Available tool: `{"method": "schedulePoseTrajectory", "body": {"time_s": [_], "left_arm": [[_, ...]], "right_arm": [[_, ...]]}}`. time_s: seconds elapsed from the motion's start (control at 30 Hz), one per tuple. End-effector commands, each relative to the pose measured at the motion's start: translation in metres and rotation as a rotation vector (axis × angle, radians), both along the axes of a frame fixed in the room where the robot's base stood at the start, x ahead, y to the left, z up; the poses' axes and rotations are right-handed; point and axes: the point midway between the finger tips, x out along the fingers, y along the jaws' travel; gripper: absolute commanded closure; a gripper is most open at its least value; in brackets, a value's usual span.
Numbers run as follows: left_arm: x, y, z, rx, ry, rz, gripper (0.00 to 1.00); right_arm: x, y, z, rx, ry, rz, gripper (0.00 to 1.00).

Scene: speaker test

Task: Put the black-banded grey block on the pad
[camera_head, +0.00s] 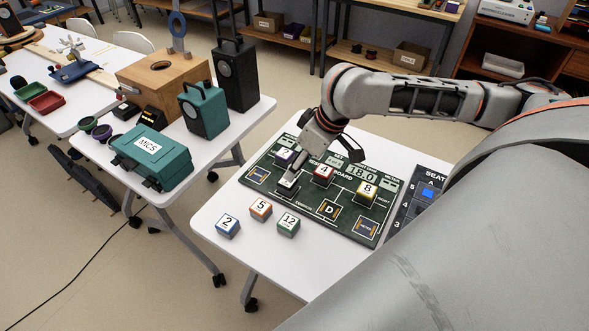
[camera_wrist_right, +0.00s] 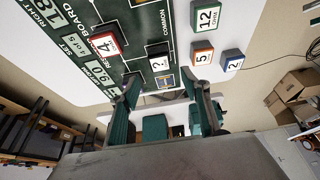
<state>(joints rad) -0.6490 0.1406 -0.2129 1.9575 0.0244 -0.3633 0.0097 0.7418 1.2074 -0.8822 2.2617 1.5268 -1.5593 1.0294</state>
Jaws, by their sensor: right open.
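A pad marked D (camera_head: 330,209) and other framed pads (camera_head: 366,227) lie on the board. My left gripper is out of view.
A red block (camera_head: 323,173), a yellow block (camera_head: 367,192) and a purple block (camera_head: 284,156) sit on the board. Blue (camera_head: 228,226), orange (camera_head: 261,209) and green (camera_head: 288,224) blocks stand on the white table before it. Speakers stand on another table at left.

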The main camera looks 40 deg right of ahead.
Motion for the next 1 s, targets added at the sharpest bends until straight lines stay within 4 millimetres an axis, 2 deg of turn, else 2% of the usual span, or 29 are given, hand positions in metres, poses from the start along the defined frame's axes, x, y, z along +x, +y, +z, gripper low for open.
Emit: {"method": "schedulePoseTrajectory", "body": {"time_s": [0.03, 0.2, 1.0], "left_arm": [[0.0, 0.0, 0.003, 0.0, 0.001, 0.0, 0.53], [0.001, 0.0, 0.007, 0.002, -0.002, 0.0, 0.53], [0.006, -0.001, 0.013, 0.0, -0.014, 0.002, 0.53]], "right_arm": [[-0.002, -0.002, 0.009, -0.001, -0.004, -0.001, 0.53], [-0.007, -0.003, 0.02, -0.001, 0.0, 0.0, 0.53], [-0.009, -0.003, 0.021, 0.0, 0.001, 0.0, 0.53]]}}
